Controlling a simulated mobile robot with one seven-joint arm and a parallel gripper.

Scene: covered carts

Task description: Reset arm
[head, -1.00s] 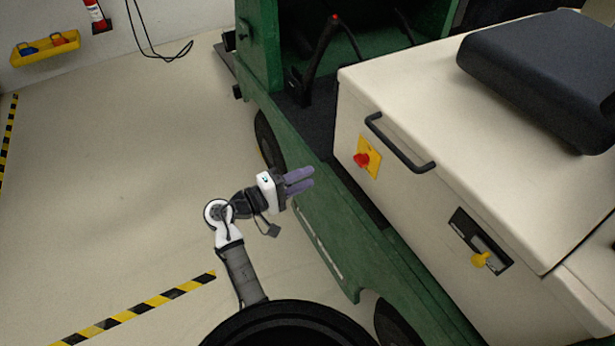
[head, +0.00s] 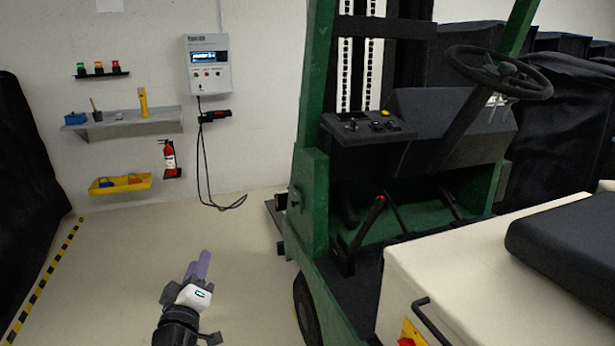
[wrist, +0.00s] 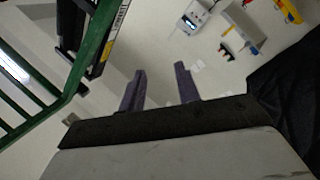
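My gripper (head: 203,256) is in the lower left part of the head view, over bare floor and left of the green forklift. Its purple fingers point toward the back wall. In the wrist view my gripper (wrist: 161,70) shows its two fingers spread apart with nothing between them. It touches nothing that I can see. Most of my arm is out of the head view below the frame.
The green forklift (head: 312,210) with its cream body (head: 470,260) stands at the right. A shelf (head: 130,122), charger box (head: 208,64), yellow tray (head: 121,184) and fire extinguisher (head: 169,155) are on the wall. Black covers (head: 25,160) stand at the left. The floor between is clear.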

